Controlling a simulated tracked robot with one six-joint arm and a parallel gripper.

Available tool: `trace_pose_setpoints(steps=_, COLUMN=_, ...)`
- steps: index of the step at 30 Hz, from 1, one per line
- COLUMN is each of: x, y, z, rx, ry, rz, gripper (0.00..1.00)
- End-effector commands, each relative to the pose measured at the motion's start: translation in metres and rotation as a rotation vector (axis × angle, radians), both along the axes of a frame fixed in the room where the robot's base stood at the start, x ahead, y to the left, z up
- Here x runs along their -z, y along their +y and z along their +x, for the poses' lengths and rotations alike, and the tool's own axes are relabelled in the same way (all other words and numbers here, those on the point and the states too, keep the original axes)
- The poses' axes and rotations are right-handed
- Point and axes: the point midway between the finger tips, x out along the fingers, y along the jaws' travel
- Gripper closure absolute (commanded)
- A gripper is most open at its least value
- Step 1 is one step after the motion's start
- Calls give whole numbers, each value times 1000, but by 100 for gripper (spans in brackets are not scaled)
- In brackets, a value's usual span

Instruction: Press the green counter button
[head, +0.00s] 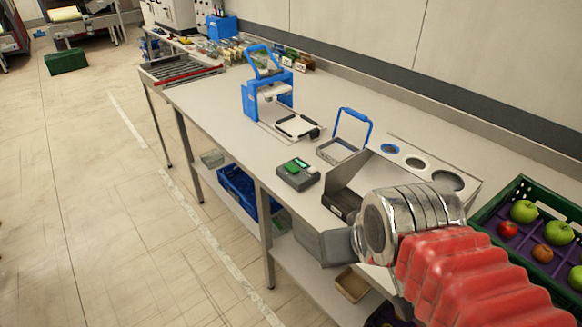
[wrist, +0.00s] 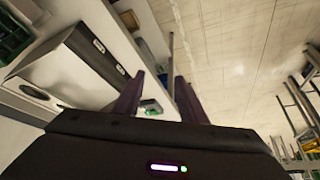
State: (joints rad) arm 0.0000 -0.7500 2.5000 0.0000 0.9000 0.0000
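The counter (head: 298,176) is a small dark grey box on the front edge of the workbench in the head view, with a bright green patch on top. I cannot tell there which part of the green is the button. In the head view my arm comes from the lower right, and the fingers cannot be made out.
A green crate of apples (head: 491,208) is at far right. Floor is free at left.

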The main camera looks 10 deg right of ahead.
Motion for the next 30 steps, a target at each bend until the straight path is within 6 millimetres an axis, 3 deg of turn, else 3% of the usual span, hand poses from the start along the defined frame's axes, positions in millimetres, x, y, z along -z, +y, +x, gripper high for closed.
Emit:
trace_pose_setpoints(steps=15, x=0, y=0, z=0, rx=0, ry=0, rz=0, gripper=99)
trace_pose_setpoints(steps=30, x=0, y=0, z=0, rx=0, ry=0, rz=0, gripper=100)
